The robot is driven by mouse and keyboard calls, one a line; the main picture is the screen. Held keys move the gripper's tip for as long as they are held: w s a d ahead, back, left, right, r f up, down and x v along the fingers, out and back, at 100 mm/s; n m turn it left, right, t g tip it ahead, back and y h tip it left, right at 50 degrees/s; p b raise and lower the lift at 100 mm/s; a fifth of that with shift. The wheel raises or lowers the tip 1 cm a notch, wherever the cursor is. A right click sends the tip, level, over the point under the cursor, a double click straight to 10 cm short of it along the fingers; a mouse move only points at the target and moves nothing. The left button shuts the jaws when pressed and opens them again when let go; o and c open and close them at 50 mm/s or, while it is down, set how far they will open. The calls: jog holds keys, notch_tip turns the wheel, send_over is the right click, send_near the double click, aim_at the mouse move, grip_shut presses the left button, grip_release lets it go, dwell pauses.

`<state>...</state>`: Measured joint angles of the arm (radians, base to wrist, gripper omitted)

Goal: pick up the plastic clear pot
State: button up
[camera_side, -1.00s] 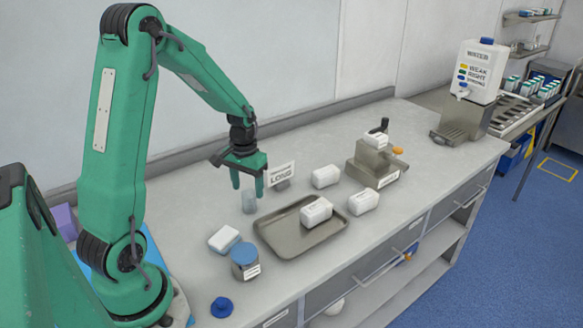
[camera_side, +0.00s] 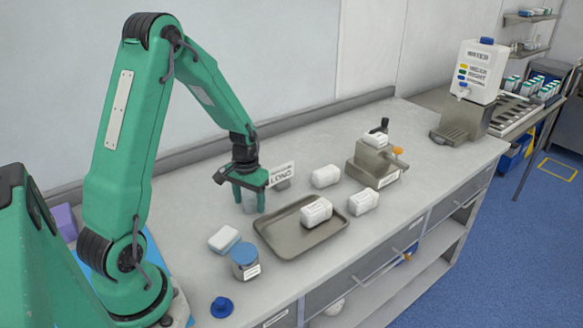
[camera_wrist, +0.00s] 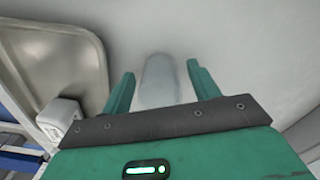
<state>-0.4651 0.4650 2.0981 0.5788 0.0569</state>
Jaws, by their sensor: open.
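The clear plastic pot (camera_side: 250,204) is a small see-through cup standing on the grey worktop, just left of the metal tray. My gripper (camera_side: 249,201) points down over it, with its green fingers apart on either side of it. In the wrist view the pot (camera_wrist: 159,82) shows as a pale translucent shape between the two open fingers of my gripper (camera_wrist: 160,82), with a gap on each side. The fingers partly hide the pot in the side view.
The metal tray (camera_side: 287,243) is close on the right and holds a white package (camera_side: 316,212). A blue-lidded jar (camera_side: 244,261) and a white-and-blue block (camera_side: 224,239) are in front. White packages lie further right.

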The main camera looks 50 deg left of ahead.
jog(key=c, duration=1.1)
jog(key=shift+r, duration=0.1)
jog(key=shift+r, duration=0.8)
notch_tip(320, 180, up, 2)
jog(key=shift+w+r, duration=0.1)
jog(key=shift+r, duration=0.1)
jog(key=d+r, duration=0.2)
jog(key=d, duration=0.2)
jog(key=d+r, duration=0.2)
jog(key=d, duration=0.1)
jog(key=s+d+r, duration=0.1)
jog(key=d+r, duration=0.2)
jog(key=d, duration=0.1)
jog(key=shift+d, duration=0.3)
jog(key=shift+f, duration=0.1)
